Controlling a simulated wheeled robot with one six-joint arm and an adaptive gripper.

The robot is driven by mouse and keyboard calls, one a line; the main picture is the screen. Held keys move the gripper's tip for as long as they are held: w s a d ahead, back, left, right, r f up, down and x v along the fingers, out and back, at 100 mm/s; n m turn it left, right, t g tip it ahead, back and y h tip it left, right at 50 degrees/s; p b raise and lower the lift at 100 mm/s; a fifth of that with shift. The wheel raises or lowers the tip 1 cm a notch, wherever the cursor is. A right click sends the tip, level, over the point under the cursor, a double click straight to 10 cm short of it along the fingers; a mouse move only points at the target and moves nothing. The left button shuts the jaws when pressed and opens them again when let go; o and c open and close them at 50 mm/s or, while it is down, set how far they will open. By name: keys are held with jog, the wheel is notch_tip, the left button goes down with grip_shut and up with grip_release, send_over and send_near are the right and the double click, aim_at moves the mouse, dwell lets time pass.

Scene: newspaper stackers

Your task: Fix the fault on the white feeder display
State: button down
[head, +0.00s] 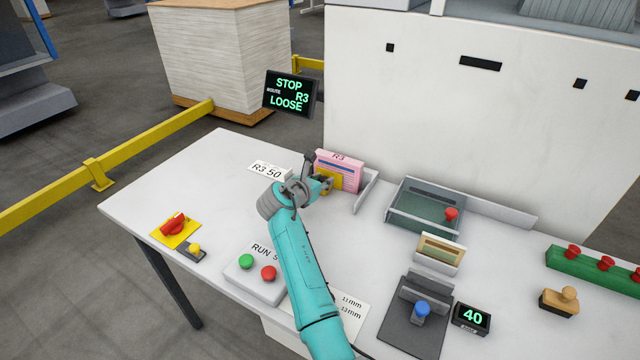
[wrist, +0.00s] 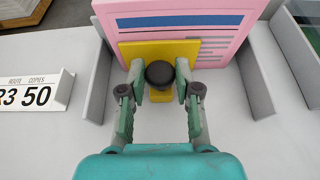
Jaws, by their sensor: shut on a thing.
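The black display (head: 291,93) at the back reads STOP, R3, LOOSE in green letters, with a small word ROUTE. A pink stack marked R3 (head: 338,170) stands between two grey side plates (wrist: 254,75) on the white table. A yellow plate (wrist: 130,51) with a dark round knob (wrist: 160,73) stands upright against its front. My gripper (head: 318,183) is at this plate, and in the wrist view (wrist: 159,88) its two fingers are closed on the knob from both sides. The fingers hide part of the plate's lower area.
A card reading R3 50 (head: 267,170) stands left of the stack. A box with green and red buttons (head: 257,274) and a red rotary switch (head: 174,224) are nearer. A tray (head: 425,227), a blue-knobbed device (head: 415,320) and a small display reading 40 (head: 471,318) are right.

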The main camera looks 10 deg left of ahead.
jog(key=c, duration=0.9)
grip_release()
jog(key=shift+o, duration=0.2)
jog(key=shift+s+a, duration=0.1)
jog(key=shift+s, duration=0.05)
jog(key=v, duration=1.1)
jog(key=shift+s+r, duration=0.25)
jog(key=shift+s, duration=0.05)
jog(key=shift+s+a, duration=0.1)
jog(key=shift+a, duration=0.1)
